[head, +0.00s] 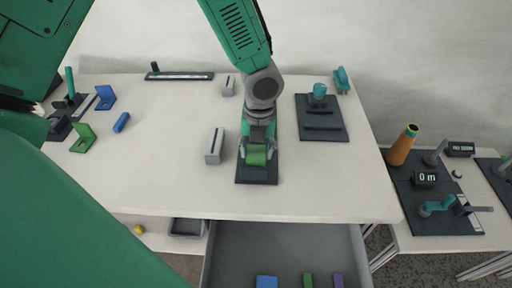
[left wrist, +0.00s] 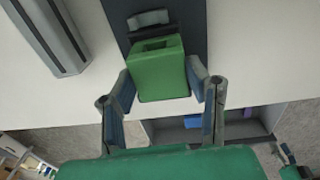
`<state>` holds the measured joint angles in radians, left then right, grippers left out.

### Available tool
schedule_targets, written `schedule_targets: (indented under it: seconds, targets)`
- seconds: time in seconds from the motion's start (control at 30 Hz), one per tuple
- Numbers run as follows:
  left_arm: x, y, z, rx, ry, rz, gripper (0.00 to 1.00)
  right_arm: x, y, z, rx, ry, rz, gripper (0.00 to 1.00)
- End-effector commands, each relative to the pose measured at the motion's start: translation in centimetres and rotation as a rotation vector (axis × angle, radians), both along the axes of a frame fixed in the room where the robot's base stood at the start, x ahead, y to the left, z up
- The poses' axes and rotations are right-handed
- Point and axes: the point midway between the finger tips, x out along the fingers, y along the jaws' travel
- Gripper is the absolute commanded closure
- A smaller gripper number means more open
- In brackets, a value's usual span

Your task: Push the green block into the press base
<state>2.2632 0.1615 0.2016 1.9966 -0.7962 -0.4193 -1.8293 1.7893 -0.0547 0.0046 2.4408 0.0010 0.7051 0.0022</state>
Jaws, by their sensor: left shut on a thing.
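The green block (head: 256,157) sits at the dark press base (head: 257,175) near the table's front middle. My left gripper (head: 258,150) is shut on the block, with one finger on each side. The left wrist view shows the block (left wrist: 160,75) close up between the fingertips of the left gripper (left wrist: 166,88), with a dark recess in its top face. The dark plate of the base (left wrist: 185,15) lies behind and under it. How deep the block sits in the base cannot be told. My right gripper is not seen.
A grey slotted block (head: 214,146) stands left of the base. A dark plate with slots (head: 321,118) lies to the right. An open grey drawer (head: 285,240) holds several coloured blocks below the front edge.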

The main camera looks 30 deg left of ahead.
Motion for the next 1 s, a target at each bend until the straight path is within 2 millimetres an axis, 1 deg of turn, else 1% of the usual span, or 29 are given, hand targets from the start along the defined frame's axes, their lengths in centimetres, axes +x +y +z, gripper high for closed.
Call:
schedule_targets:
  seconds: [0.2, 0.67, 1.0]
  targets:
    - [0.0, -0.2, -0.5, 0.001, 0.001, 0.000, 0.87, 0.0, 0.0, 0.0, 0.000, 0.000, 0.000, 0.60]
    - [0.0, -0.2, -0.6, 0.001, 0.002, 0.000, 0.87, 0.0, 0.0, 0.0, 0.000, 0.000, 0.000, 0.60]
    - [0.0, -0.3, -0.1, 0.000, 0.001, -0.001, 0.87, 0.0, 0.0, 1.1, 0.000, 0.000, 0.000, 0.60]
